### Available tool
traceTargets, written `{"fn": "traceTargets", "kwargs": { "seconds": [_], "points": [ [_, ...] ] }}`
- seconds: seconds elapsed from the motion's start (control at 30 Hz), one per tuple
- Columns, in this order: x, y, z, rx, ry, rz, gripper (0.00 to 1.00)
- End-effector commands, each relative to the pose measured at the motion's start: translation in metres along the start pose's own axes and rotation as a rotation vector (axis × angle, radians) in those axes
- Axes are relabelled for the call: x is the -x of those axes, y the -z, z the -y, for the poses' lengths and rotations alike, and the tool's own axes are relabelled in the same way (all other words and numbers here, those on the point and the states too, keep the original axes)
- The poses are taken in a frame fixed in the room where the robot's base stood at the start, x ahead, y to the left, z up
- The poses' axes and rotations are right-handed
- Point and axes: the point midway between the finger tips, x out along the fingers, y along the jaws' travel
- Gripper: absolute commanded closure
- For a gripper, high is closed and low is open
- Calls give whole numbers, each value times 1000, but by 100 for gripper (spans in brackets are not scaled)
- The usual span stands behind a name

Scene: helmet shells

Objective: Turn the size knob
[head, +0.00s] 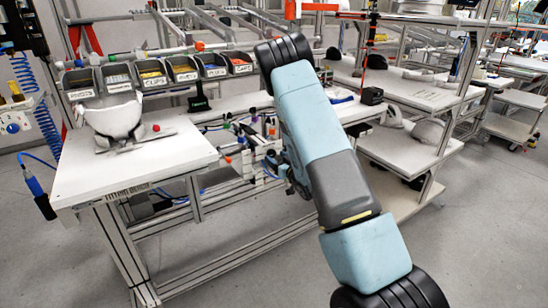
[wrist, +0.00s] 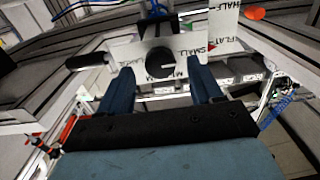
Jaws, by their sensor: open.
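In the wrist view a round black size knob (wrist: 160,62) sits on a white panel (wrist: 126,50) and carries a short white mark that points right. The word SMALL is printed to its right, and a label starting with M is below right, partly cut off. My gripper (wrist: 160,76) is open, with one blue finger on each side of the knob in the picture. Nothing is held, and I cannot tell how far the fingertips are from the knob. In the head view my gripper is hidden behind my arm.
A lever with a black handle (wrist: 85,60) sticks out left of the panel. Signs reading HALF and FLAT are at upper right. In the head view a white helmet shell (head: 113,117) rests on the white workbench (head: 90,170), with labelled bins (head: 153,74) behind.

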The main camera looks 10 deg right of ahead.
Motion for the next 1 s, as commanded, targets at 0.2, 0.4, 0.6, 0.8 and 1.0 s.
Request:
{"fn": "traceTargets", "kwargs": {
  "seconds": [0.2, 0.4, 0.6, 0.8, 1.0],
  "points": [
    [-20, 0, 0, 0, 0, -1, 35],
    [-24, 0, 0, 0, -1, 0, 35],
    [-24, 0, 0, 0, -1, 0, 38],
    [-24, 0, 0, 0, -1, 0, 57],
    [-24, 0, 0, 0, -1, 0, 76]
  ]
}}
